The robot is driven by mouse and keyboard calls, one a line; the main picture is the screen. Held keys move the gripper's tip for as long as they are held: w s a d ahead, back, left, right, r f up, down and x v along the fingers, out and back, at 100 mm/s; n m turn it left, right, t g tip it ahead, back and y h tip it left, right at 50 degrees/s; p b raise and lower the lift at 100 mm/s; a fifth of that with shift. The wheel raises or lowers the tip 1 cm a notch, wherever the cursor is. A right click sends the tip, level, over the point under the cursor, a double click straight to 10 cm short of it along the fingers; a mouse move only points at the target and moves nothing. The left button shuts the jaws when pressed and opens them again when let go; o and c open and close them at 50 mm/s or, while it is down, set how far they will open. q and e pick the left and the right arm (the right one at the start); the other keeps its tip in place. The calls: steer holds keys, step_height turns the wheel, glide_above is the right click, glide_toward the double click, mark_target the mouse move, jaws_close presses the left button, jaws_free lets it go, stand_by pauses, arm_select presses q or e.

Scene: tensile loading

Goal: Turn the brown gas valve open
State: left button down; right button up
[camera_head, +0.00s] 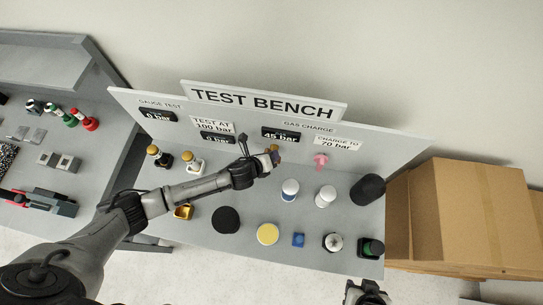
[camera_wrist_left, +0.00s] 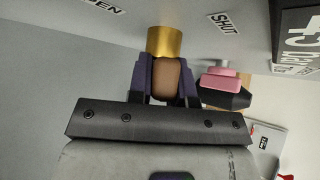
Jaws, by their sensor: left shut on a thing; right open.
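The brown gas valve (camera_wrist_left: 168,78) is in the middle of the left wrist view, in front of a gold collar (camera_wrist_left: 166,42) on the panel. My left gripper (camera_wrist_left: 164,85) is shut on it, with one dark purple finger on each side. In the head view my left gripper (camera_head: 273,152) reaches to the panel under the gas charge displays, and it mostly hides the valve. My right gripper (camera_head: 366,290) is at the bottom edge of the head view, open and partly cut off.
A pink valve (camera_head: 321,159) sits right of the left gripper and shows in the left wrist view (camera_wrist_left: 220,84). The gas display (camera_head: 281,135) reads 45 bar. Several bottles and discs stand on the bench (camera_head: 340,258). Cardboard boxes (camera_head: 470,215) stand at right.

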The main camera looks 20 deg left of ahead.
arm_select(q)
steer(key=shift+a+f+n+h+b, duration=0.1)
steer(key=shift+f+n+h+b, duration=0.2)
steer(key=shift+b, duration=0.05)
steer(key=n+t+h+b, duration=0.1)
steer(key=b, duration=0.1)
steer(key=n+t+h+b, duration=0.1)
steer(key=b, duration=0.2)
steer(key=n+t+h+b, duration=0.1)
steer(key=h+b, duration=0.1)
steer(key=b, duration=0.1)
steer(key=shift+f+n, duration=0.25)
steer(key=shift+n, duration=0.05)
steer(key=shift+n+t+h+b, duration=0.4)
steer(key=shift+n+t+b, duration=0.1)
steer(key=shift+b, duration=0.55)
steer(key=shift+a+r+n+b, duration=0.15)
steer(key=shift+n+b, duration=0.15)
steer(key=shift+b, duration=0.15)
steer(key=shift+t, duration=0.3)
steer(key=c, duration=1)
jaws_free()
steer(key=shift+r, duration=0.1)
steer(key=shift+c, duration=0.2)
